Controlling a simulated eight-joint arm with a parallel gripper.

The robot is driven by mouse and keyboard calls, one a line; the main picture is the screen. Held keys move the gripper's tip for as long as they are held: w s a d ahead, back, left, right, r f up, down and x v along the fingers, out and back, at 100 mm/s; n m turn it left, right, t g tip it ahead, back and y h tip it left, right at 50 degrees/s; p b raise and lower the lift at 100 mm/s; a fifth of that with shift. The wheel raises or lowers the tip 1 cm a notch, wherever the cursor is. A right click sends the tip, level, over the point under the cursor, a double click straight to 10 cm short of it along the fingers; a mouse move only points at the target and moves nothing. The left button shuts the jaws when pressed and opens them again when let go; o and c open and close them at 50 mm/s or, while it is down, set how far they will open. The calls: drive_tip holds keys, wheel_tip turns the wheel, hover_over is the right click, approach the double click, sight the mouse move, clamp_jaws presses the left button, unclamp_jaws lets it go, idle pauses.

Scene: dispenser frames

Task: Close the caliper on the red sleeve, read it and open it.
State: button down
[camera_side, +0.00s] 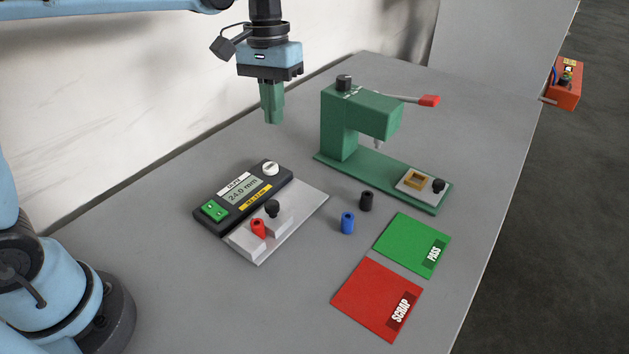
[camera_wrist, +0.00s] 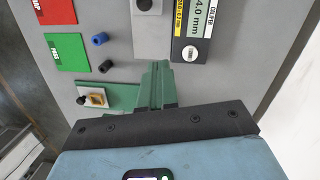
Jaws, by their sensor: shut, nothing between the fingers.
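The caliper has a black body (camera_side: 239,200) with a display reading 24.0 mm, a green button (camera_side: 215,210) and a white knob (camera_side: 270,168); part of it shows in the wrist view (camera_wrist: 178,50). The red sleeve (camera_side: 257,228) is at the caliper's pale jaw blocks, beside the block with a black knob (camera_side: 272,208). Whether both jaws touch it I cannot tell. The sleeve is out of the wrist view. My gripper (camera_side: 272,120) is shut and empty, pointing down in the air above and behind the caliper; its green fingers show in the wrist view (camera_wrist: 156,68).
A green press (camera_side: 345,125) with a red-tipped lever stands right of my gripper. A blue sleeve (camera_side: 347,223) and a black sleeve (camera_side: 366,201) stand between caliper and press. Green PASS (camera_side: 408,240) and red SCRAP (camera_side: 370,295) mats lie at the front right.

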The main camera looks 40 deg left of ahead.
sight(272, 214)
drive_tip(key=s+a+f+m+t+y, duration=0.1)
drive_tip(key=s+a+f+t, duration=0.1)
drive_tip(key=s+t, duration=0.3)
drive_tip(key=s+a+f+m+t, duration=0.1)
drive_tip(key=s+a+f+t, duration=0.15)
drive_tip(key=s, duration=0.45)
drive_tip(key=w+d+r+n+g, duration=0.1)
drive_tip(key=w+d+r+g, duration=0.3)
drive_tip(key=w, duration=0.5)
drive_tip(key=w+d+f+n+g+h, duration=0.1)
drive_tip(key=w+d+f+n+g, duration=0.15)
drive_tip(key=w+g, duration=0.4)
drive_tip(key=shift+m, duration=0.45)
drive_tip(key=x, duration=1)
drive_tip(key=shift+w+a+f, duration=0.1)
drive_tip(key=shift+w+a, duration=0.2)
drive_tip(key=shift+a, duration=0.05)
drive_tip(key=s, duration=0.3)
drive_tip(key=shift+d, duration=0.4)
drive_tip(key=shift+s+d, duration=0.1)
drive_tip(key=shift+s, duration=0.35)
